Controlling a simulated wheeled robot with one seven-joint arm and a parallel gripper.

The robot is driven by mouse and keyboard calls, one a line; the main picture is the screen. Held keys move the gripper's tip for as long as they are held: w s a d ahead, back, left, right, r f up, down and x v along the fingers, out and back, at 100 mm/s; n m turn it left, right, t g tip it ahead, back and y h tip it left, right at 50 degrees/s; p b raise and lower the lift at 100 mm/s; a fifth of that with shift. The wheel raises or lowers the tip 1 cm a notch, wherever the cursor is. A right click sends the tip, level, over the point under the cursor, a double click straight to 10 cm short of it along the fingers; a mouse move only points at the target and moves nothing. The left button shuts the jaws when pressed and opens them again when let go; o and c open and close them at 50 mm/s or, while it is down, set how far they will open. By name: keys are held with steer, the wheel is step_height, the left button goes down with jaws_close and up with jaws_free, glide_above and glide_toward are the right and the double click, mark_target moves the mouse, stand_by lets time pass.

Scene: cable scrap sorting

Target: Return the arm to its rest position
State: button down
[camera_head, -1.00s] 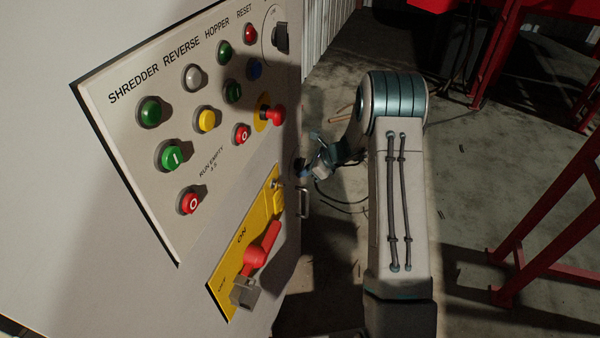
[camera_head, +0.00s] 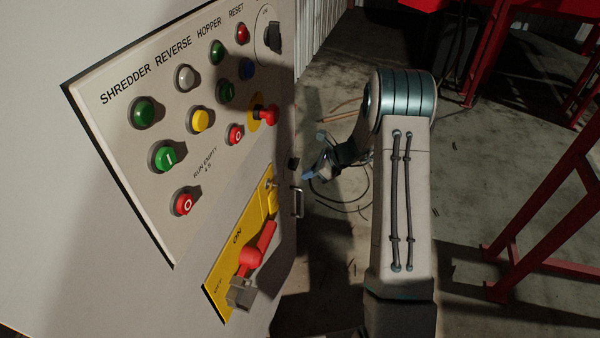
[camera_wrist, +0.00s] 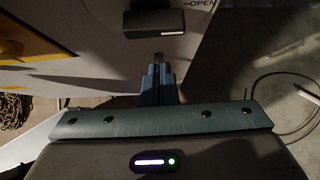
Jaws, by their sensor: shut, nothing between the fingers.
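My gripper (camera_head: 309,175) is shut and empty, just right of the control cabinet's edge in the head view. In the wrist view its blue fingers (camera_wrist: 158,72) are together and point toward the grey cabinet face. A gap shows between the fingertips and the cabinet edge in the head view. My arm is bent, with its upper link upright in the middle of the head view and the forearm reaching back left toward the cabinet.
The control panel (camera_head: 120,105) carries several buttons and a red lever (camera_head: 258,245) on a yellow plate. A metal handle (camera_head: 298,203) sticks out at the cabinet's edge. Cables (camera_head: 345,190) lie on the floor behind the gripper. A red frame (camera_head: 545,215) stands at right.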

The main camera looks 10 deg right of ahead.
steer(key=v, duration=1)
steer(key=shift+d+f, duration=0.2)
steer(key=s+a+r+n+g+h+p, duration=0.1)
steer(key=s+a+r+n+h+p, duration=0.15)
steer(key=s+r+n, duration=0.45)
steer(key=s+a+r+n+g+h+p, duration=0.15)
steer(key=s+a+r+n, duration=0.25)
steer(key=s+r, duration=0.4)
steer(key=s+r+n+h+p, duration=0.2)
steer(key=s+r+n, duration=0.2)
steer(key=s+n, duration=0.2)
steer(key=s+r+n+t+h+p, duration=0.1)
steer(key=s+r+n, duration=0.4)
steer(key=s, duration=0.5)
steer(key=shift+d+n+h+p, duration=0.15)
steer(key=shift+n+h+p, duration=0.25)
steer(key=shift+h+p, duration=0.1)
